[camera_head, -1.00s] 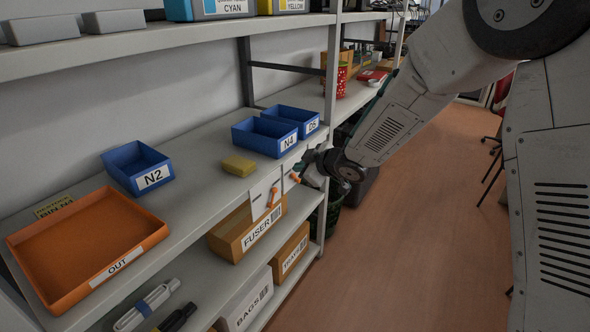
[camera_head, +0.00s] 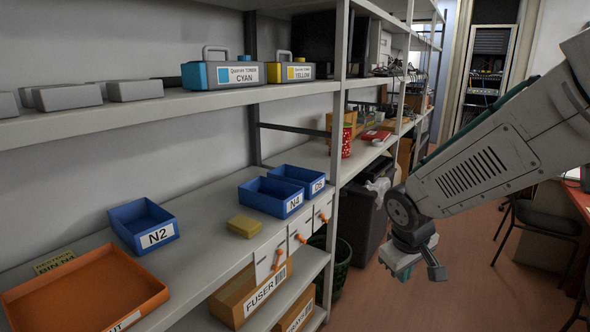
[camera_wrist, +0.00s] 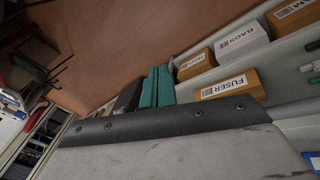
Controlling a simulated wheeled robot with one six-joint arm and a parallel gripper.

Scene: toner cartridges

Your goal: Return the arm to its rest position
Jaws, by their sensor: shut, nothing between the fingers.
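My arm (camera_head: 490,165) reaches in from the right of the head view, over the open floor to the right of the shelves. My gripper (camera_head: 402,266) hangs at its lower end, pointing down, shut and empty. It is apart from the shelf and the bins.
The shelf holds an orange OUT tray (camera_head: 142,286), blue bins N2 (camera_head: 135,213) and N4 (camera_head: 263,190), and a yellow block (camera_head: 244,226). Cyan (camera_head: 215,74) and yellow (camera_head: 289,72) toners stand above. A chair (camera_head: 545,222) stands right.

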